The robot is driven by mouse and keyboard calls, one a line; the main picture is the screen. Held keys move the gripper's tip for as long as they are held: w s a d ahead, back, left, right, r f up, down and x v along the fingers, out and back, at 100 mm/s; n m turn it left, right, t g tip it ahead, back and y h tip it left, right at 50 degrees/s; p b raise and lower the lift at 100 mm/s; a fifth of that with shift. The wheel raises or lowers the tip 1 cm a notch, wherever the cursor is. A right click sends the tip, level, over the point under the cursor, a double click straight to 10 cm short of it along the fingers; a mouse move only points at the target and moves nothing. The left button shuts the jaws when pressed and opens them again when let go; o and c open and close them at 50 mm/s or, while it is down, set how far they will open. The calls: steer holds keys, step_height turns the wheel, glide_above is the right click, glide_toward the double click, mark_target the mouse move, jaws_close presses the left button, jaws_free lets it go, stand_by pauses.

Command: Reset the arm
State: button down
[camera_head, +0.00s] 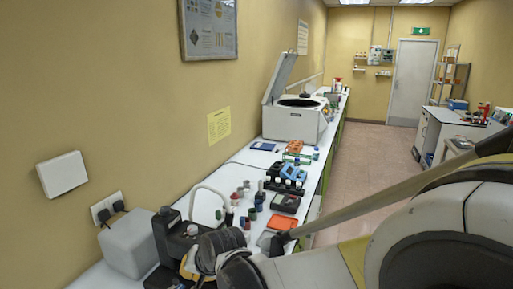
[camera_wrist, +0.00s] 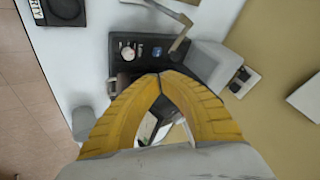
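My gripper (camera_wrist: 160,76) shows in the wrist view with two yellow fingers that arch together and meet at the tips. No object shows between the tips. It is above the bench, over the near edge of a black device with knobs (camera_wrist: 146,50). My arm (camera_head: 430,225) fills the lower right of the head view, and a grey rod-like part of it slants down to the left across the bench edge. I cannot make out the fingertips clearly in the head view.
A grey box (camera_head: 133,243) stands by the wall sockets (camera_head: 107,208); a black device (camera_head: 172,238) is beside it. Small bottles, racks (camera_head: 285,180) and a red tray (camera_head: 282,222) crowd the bench. An open-lidded centrifuge (camera_head: 297,118) stands farther back. The aisle floor (camera_head: 365,150) is clear.

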steer(key=s+d+r+t+h+b, duration=0.1)
steer(key=s+d+r+b, duration=0.15)
steer(key=d, duration=0.75)
steer(key=s+d+r+h+b, duration=0.1)
steer(key=s+d+b, duration=0.15)
steer(key=d, duration=0.75)
steer(key=s+d+f+h+b, duration=0.1)
steer(key=s+d+f+b, duration=0.1)
steer(key=s+d, duration=0.4)
steer(key=s+d+f+h+b, duration=0.2)
steer(key=s+d+f+b, duration=0.1)
steer(key=s+d, duration=0.4)
steer(key=d, duration=0.3)
steer(key=shift+f+t, duration=0.25)
steer(key=shift+t, duration=0.05)
